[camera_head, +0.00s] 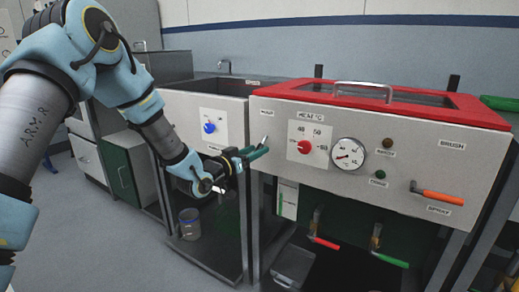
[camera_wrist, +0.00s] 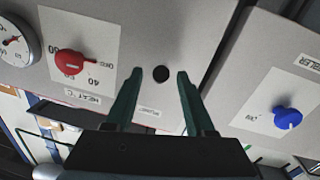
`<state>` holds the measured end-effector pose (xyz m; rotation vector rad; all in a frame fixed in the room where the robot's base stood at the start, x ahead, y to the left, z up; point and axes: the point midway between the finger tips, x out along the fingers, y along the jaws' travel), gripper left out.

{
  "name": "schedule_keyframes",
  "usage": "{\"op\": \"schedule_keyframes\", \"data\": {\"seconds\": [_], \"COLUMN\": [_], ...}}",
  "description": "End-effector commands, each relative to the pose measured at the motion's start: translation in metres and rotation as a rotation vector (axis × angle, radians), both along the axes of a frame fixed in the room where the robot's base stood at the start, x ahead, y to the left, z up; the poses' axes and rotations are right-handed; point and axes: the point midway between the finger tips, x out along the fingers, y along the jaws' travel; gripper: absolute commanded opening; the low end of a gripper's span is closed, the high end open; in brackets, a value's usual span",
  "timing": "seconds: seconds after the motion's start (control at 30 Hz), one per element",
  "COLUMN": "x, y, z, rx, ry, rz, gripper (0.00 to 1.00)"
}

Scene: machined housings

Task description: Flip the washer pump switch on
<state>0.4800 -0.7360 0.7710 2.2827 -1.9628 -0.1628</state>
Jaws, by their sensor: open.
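The washer (camera_head: 420,115) is a pale grey front panel under a red-framed lid. A small switch (camera_head: 264,140) sits at the left end of this panel, below a small label and left of the red dial. In the wrist view a dark round spot (camera_wrist: 161,74) on the panel lies between my fingertips, apparently the switch seen end-on. Whether its lever is up or down is unclear. My gripper (camera_head: 258,152) is open, with its green fingers pointing at the panel just below the switch. It also shows in the wrist view (camera_wrist: 160,74), one finger on each side of the spot, holding nothing.
A red heat dial (camera_head: 305,147) and a round gauge (camera_head: 347,154) are right of the switch. A blue knob (camera_head: 209,127) is on the neighbouring sink panel. An orange-handled lever (camera_head: 437,194) juts out at far right. Red and green valve handles hang below.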

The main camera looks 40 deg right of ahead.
Motion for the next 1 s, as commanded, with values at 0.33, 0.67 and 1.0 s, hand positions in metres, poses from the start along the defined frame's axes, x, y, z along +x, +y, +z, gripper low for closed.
{"op": "schedule_keyframes", "data": {"seconds": [0.33, 0.67, 1.0], "x": [0.004, 0.004, 0.004], "y": [-0.025, -0.025, -0.024], "z": [0.0, 0.0, 0.0], "rx": [0.0, 0.001, 0.001], "ry": [0.0, 0.0, 0.0], "rz": [0.001, 0.001, 0.001], "gripper": [0.55, 0.41, 0.03]}}
